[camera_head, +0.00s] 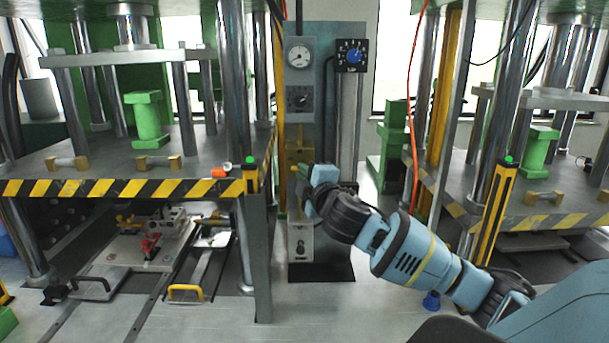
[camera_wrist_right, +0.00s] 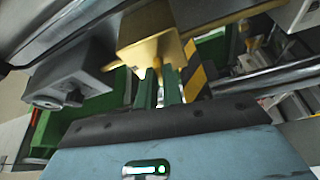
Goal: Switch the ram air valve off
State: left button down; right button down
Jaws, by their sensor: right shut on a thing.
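A brass-coloured valve block (camera_head: 299,150) sits on the front of the grey-blue control column (camera_head: 320,100), below the gauge and dial. My right gripper (camera_head: 296,171) is at the lower part of this valve, its arm coming in from the right. In the right wrist view, the brass block (camera_wrist_right: 150,35) is just ahead of the green fingers. The right gripper (camera_wrist_right: 159,75) is shut on a small brass part under the block, mostly hidden between the fingers. The valve's exact setting cannot be made out. My left gripper is not in view.
A press with a striped edge (camera_head: 120,188) stands left of the column, and another press (camera_head: 545,205) stands at the right. A round gauge (camera_head: 299,55) and a blue knob (camera_head: 354,56) are higher on the column. A pale box (camera_head: 301,238) is below the gripper.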

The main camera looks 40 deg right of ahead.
jog(key=shift+r+n+g+y, duration=0.1)
jog(key=shift+n+g+y, duration=0.2)
jog(key=shift+n, duration=0.9)
jog(key=c, duration=1.5)
grip_release()
jog(key=shift+c, duration=0.2)
jog(key=v, duration=0.8)
jog(key=shift+w+a, duration=0.1)
